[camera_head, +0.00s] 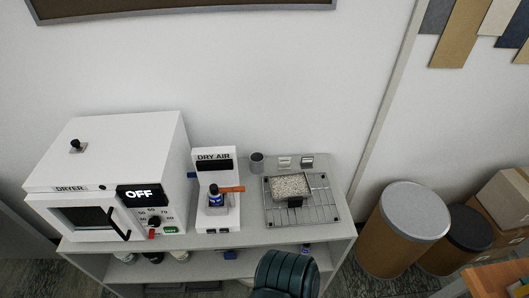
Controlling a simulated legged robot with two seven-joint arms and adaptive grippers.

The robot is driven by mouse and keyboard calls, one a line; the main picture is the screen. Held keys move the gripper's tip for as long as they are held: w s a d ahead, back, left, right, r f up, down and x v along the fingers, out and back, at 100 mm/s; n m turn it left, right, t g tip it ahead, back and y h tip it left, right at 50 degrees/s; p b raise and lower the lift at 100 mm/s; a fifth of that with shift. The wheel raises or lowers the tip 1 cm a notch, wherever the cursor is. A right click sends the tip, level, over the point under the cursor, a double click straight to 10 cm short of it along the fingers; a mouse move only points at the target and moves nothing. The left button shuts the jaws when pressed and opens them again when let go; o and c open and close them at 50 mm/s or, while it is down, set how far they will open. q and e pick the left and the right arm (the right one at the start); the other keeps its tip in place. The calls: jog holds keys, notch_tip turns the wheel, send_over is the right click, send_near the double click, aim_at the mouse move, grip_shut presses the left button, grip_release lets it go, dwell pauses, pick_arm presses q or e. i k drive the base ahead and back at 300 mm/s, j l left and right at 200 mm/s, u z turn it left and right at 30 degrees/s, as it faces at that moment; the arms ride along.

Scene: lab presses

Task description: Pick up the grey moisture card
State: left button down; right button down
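Two small card-like pieces stand at the back of the bench, behind the wire rack. The left one (285,162) looks pale, and the right one (307,161) looks greyer with a dark part. They are too small to read, and I cannot tell for sure which is the grey moisture card. Neither of my grippers is in view.
A tray of pale granules (290,186) sits on the wire rack (322,205). A grey cup (256,162), a DRY AIR unit (214,168) and a white dryer reading OFF (105,165) stand leftward. A dark green ribbed object (285,272) is in front; drums (405,230) stand right.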

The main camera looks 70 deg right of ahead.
aim_at(306, 161)
jog(key=z, duration=2.8)
